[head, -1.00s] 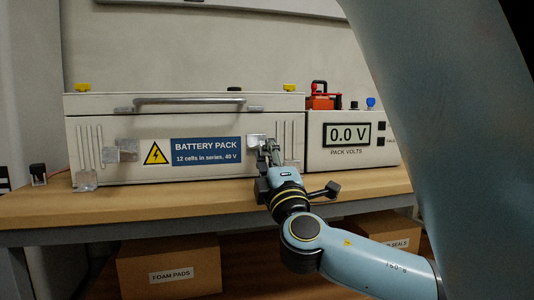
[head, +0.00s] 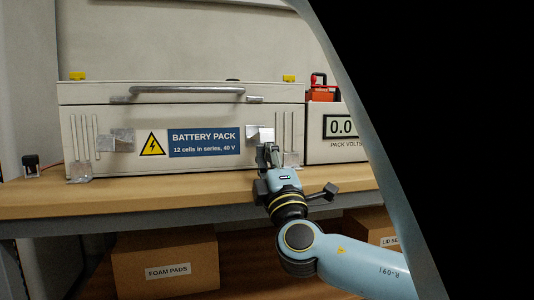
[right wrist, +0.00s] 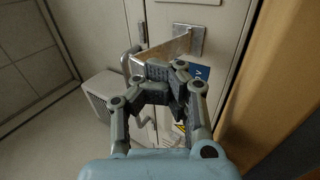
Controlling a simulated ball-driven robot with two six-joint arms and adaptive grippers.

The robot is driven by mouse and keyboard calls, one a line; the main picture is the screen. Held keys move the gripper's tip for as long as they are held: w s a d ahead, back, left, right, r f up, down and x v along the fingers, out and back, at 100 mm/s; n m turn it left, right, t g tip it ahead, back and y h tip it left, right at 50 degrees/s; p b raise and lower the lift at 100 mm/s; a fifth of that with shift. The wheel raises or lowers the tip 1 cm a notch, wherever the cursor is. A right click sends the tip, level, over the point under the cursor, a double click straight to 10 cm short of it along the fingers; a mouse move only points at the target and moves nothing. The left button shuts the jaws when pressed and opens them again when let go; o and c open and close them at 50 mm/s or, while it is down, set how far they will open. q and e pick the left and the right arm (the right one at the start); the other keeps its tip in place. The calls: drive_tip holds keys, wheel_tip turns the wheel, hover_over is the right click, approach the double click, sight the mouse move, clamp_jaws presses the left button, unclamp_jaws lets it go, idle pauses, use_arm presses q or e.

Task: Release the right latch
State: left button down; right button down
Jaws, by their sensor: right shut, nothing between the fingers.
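The battery pack (head: 215,112) is a cream box with a blue label. Its right latch (head: 253,131) is a metal piece on the front, right of the label. In the right wrist view its mounting plate (right wrist: 189,40) is on the box face, and a flap (right wrist: 160,52) sticks out from it. My right gripper (head: 268,152) is just below and in front of this latch. In the right wrist view its fingers (right wrist: 170,78) are shut and empty beside the flap; I cannot tell whether they touch it. The left latch (head: 122,138) also stands out from the box. My left gripper is not in view.
The pack stands on a wooden bench (head: 150,195) with a clear strip in front. A voltage meter box (head: 320,150) stands to its right, partly hidden by my own arm. A grey bar handle (head: 188,90) runs along the upper front. Cardboard boxes sit below.

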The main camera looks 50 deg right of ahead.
drive_tip(key=c, duration=1.5)
unclamp_jaws()
drive_tip(key=s+a, duration=0.7)
drive_tip(key=s, duration=0.4)
drive_tip(key=shift+f+y, duration=0.3)
drive_tip(key=shift+d, duration=0.1)
